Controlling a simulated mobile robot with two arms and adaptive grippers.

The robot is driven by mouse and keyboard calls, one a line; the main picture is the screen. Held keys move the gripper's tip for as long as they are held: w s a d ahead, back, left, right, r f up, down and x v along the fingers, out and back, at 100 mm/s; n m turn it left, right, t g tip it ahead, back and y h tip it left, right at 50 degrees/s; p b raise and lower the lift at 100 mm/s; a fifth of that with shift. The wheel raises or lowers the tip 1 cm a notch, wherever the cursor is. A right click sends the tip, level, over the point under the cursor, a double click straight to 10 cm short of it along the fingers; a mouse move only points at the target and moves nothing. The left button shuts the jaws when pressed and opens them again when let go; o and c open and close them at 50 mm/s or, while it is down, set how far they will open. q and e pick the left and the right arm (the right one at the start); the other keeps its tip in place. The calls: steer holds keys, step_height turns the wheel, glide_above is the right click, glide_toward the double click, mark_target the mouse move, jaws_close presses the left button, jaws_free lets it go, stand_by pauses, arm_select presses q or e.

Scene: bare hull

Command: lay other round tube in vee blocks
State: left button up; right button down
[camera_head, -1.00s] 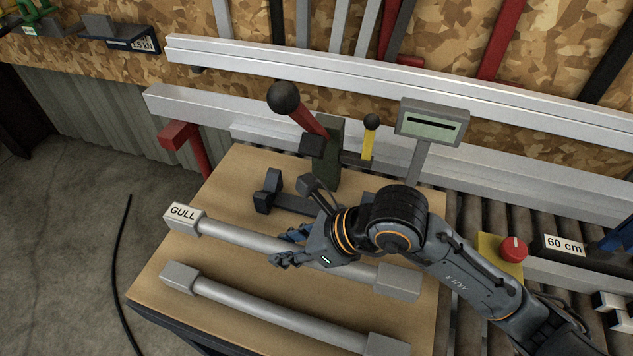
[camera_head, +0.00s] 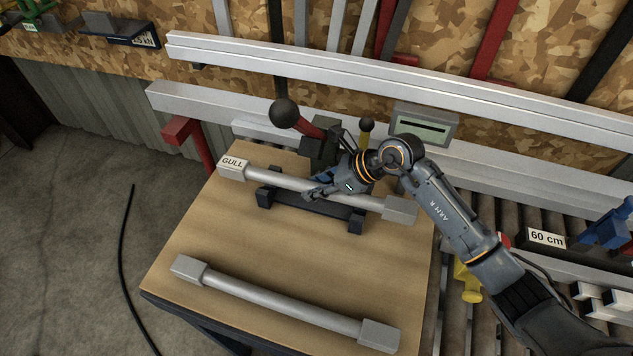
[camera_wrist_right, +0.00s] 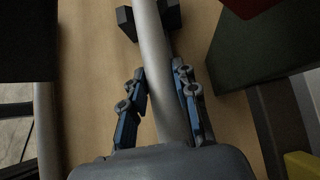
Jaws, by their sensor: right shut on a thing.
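A grey round tube (camera_head: 275,180) with square end blocks, one labelled GULL, lies across the line of the dark vee blocks (camera_head: 318,206) on the wooden table. My right gripper (camera_head: 320,184) is shut on this tube near its middle. In the right wrist view the tube (camera_wrist_right: 152,50) runs between the two fingers (camera_wrist_right: 158,75), with a dark vee block (camera_wrist_right: 126,22) at its far end. I cannot tell whether the tube touches the vees. A second grey tube (camera_head: 275,302) with square ends lies on the table at the front. My left gripper is not in view.
A press or bender with a black-knobbed red lever (camera_head: 286,113) stands close behind the vee blocks. A grey display box (camera_head: 424,124) is behind my arm. The middle of the wooden table (camera_head: 215,230) is clear. A roller conveyor lies at the right.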

steer(key=shift+f, duration=0.15)
steer(key=shift+f, duration=0.1)
steer(key=shift+f+b, duration=0.5)
steer(key=shift+b, duration=0.15)
steer(key=shift+f, duration=0.1)
steer(key=c, duration=1)
jaws_free()
